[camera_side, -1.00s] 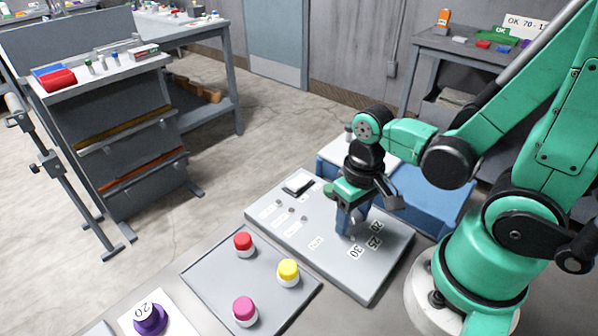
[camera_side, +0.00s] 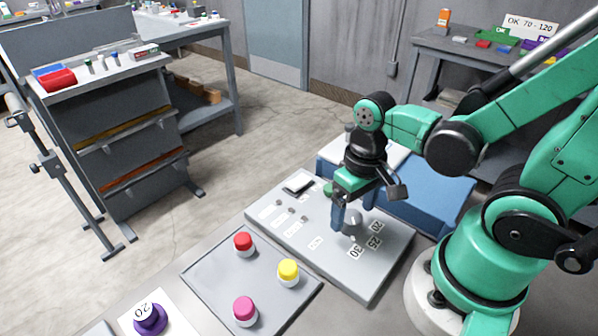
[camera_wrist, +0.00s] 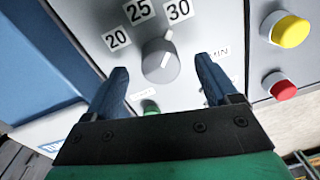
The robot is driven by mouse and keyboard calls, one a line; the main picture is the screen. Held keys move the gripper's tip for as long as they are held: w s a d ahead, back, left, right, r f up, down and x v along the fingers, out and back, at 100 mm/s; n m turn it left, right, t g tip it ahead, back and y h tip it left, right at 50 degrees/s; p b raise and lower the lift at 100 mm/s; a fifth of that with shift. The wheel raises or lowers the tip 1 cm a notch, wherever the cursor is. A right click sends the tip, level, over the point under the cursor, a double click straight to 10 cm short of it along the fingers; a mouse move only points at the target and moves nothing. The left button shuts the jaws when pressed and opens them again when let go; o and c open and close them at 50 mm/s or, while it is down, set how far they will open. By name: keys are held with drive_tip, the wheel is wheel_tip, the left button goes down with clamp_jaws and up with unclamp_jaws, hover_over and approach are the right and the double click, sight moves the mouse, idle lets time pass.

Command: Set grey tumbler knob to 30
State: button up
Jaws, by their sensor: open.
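The grey tumbler knob (camera_wrist: 157,64) sits on the panel in the wrist view, with labels 20 (camera_wrist: 117,39), 25 (camera_wrist: 138,10) and 30 (camera_wrist: 178,10) around it. Its white pointer line is aimed toward the 30 label. In the side view the knob (camera_side: 352,222) shows just beside the fingers. My gripper (camera_wrist: 162,64) is open, with one blue finger on each side of the knob and visible gaps between. In the side view my gripper (camera_side: 354,211) is above the panel at the knob.
The light grey panel (camera_side: 338,272) also carries small switches and a green button (camera_wrist: 150,107). A plate (camera_side: 222,285) with red (camera_side: 243,241), yellow (camera_side: 288,269) and pink (camera_side: 244,309) buttons lies beside it. A purple knob marked 20 (camera_side: 149,320) is at the front left.

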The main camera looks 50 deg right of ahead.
sight(352, 216)
drive_tip(key=shift+s+d+r, duration=0.1)
drive_tip(key=shift+r, duration=1.85)
drive_tip(key=w+r+n+t, duration=0.2)
drive_tip(key=w+r+t, duration=0.3)
drive_tip(key=w+t, duration=0.2)
drive_tip(key=shift+w+a+r, duration=0.2)
drive_tip(key=shift+a+r, duration=0.15)
drive_tip(key=shift+a, duration=0.05)
